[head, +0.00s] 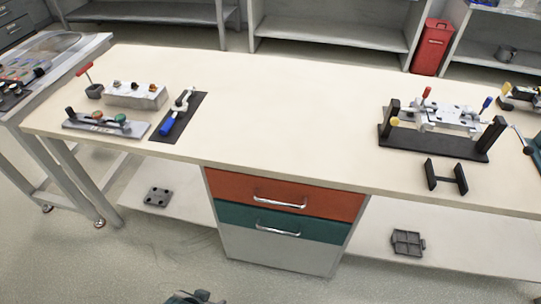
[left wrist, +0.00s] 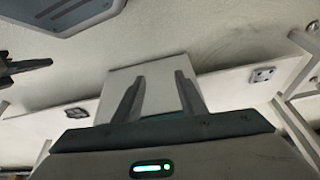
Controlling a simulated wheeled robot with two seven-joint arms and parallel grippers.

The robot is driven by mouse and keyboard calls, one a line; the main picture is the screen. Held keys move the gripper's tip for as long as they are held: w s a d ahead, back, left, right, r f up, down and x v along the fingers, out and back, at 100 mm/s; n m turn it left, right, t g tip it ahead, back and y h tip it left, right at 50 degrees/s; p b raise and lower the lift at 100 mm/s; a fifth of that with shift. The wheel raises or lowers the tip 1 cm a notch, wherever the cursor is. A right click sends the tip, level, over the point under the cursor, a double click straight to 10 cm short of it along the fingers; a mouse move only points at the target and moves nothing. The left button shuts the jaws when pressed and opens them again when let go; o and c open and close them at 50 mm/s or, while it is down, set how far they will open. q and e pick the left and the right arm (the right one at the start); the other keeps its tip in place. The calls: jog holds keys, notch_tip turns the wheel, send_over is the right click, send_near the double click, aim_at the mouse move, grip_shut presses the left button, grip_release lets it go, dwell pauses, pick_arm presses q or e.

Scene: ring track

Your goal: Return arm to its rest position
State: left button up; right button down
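My left gripper (left wrist: 160,75) shows in the left wrist view with its two dark fingers standing apart and nothing between them. It is low in front of the workbench, with the drawer cabinet and floor behind it. In the head view only a small dark piece of what looks like one of my arms shows at the bottom edge; its fingers cannot be made out. Dark finger-like parts, probably my right gripper (left wrist: 28,66), show at the left edge of the left wrist view, apart from the left gripper. Their opening is unclear.
The cream workbench (head: 285,115) has a clear middle. Small fixtures stand on its left; a black-framed fixture (head: 430,142) and black stand (head: 445,177) are on its right. Red and green drawers (head: 284,200) are shut. Dark parts (head: 158,196) (head: 407,242) lie on the lower shelf.

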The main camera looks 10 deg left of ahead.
pick_arm(q)
notch_tip(320, 180, down, 22)
jog(key=s+d+t+h, duration=0.1)
jog(key=s+d+t, duration=0.1)
jog(key=shift+d, duration=0.4)
dwell(2.0)
